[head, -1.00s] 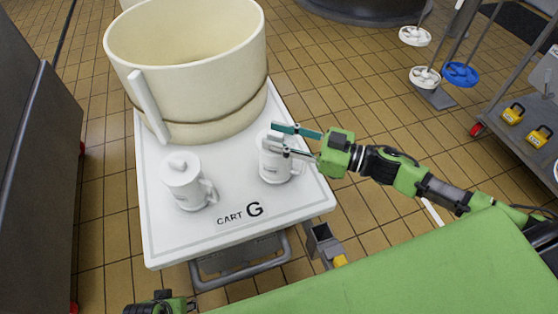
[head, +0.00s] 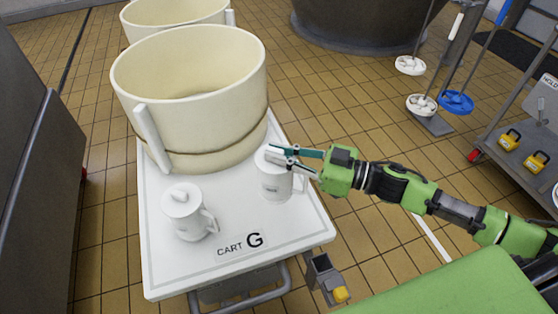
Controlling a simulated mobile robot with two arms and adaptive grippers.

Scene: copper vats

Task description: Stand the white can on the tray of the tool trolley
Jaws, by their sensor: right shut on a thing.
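My right gripper (head: 272,153) is shut on the top part of a white can (head: 275,186) with a side handle. The can is upright at the right side of the white cart top (head: 165,266) marked CART G and appears slightly raised above it. A second white lidded can (head: 186,215) with a handle stands on the cart to its left. A grey trolley (head: 498,160), which looks like the tool trolley, is at the right edge, partly cut off. My left gripper is out of view.
A large cream tub (head: 190,95) fills the back of the cart, close behind the held can. Yellow padlocks (head: 508,140) lie on the grey trolley. Long-handled tools with white and blue heads (head: 456,102) stand nearby. Tiled floor (head: 370,125) separates cart and trolley.

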